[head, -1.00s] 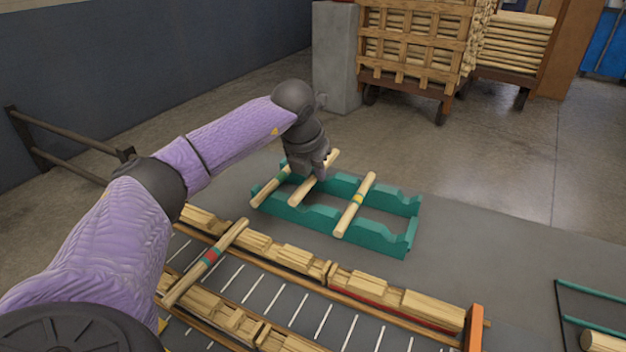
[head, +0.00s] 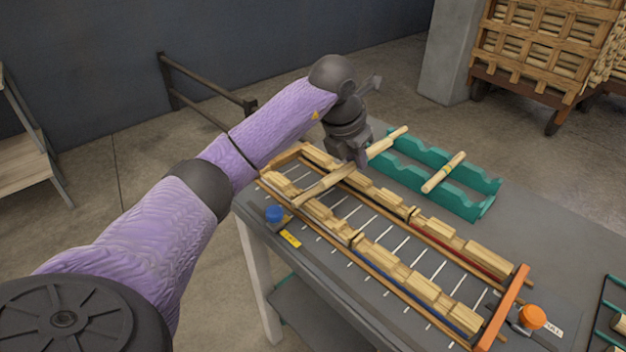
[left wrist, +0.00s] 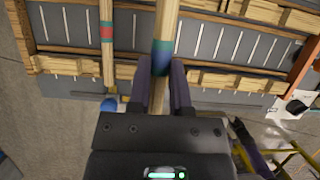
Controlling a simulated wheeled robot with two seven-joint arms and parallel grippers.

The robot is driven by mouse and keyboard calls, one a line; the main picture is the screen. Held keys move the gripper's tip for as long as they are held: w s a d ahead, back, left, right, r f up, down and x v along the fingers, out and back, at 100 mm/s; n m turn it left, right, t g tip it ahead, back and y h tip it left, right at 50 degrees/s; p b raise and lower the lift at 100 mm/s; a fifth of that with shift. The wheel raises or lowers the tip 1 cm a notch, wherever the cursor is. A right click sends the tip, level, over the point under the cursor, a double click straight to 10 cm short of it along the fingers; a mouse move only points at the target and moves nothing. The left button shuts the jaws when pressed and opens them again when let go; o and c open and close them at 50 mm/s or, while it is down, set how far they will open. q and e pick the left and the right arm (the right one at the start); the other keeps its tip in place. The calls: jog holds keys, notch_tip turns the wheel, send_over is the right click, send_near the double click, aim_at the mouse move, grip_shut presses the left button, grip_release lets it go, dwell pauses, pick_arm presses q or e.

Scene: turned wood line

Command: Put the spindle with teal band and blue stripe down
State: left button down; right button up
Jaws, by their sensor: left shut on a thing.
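My left gripper (head: 358,163) is shut on the spindle with teal band and blue stripe (left wrist: 162,55), over the wooden rack (head: 442,300). In the left wrist view the banded part lies just beyond my fingertips (left wrist: 165,85). The spindle lies crosswise to the rack rails; I cannot tell whether it touches them. A red-and-teal-banded spindle (left wrist: 107,35) lies parallel to it, on the left, across the rack. In the head view, plain wood lengths (head: 320,187) show on both sides of my gripper; which spindle each belongs to is unclear.
A green cradle (head: 470,207) behind the rack holds a yellow-banded spindle (head: 445,172). A blue knob (head: 275,214) sits by the rack's near left corner, an orange knob (head: 532,317) by its right end. The rack's right part is free of spindles.

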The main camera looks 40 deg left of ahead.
pick_arm(q)
notch_tip(320, 180, down, 10)
jog(key=b, duration=0.3)
jog(key=shift+w+f, duration=0.1)
jog(key=shift+f, duration=0.1)
jog(key=shift+r, duration=0.1)
jog(key=c, duration=0.5)
grip_release()
jog(key=shift+f, duration=0.2)
jog(key=shift+c, duration=0.2)
jog(key=shift+r, duration=0.1)
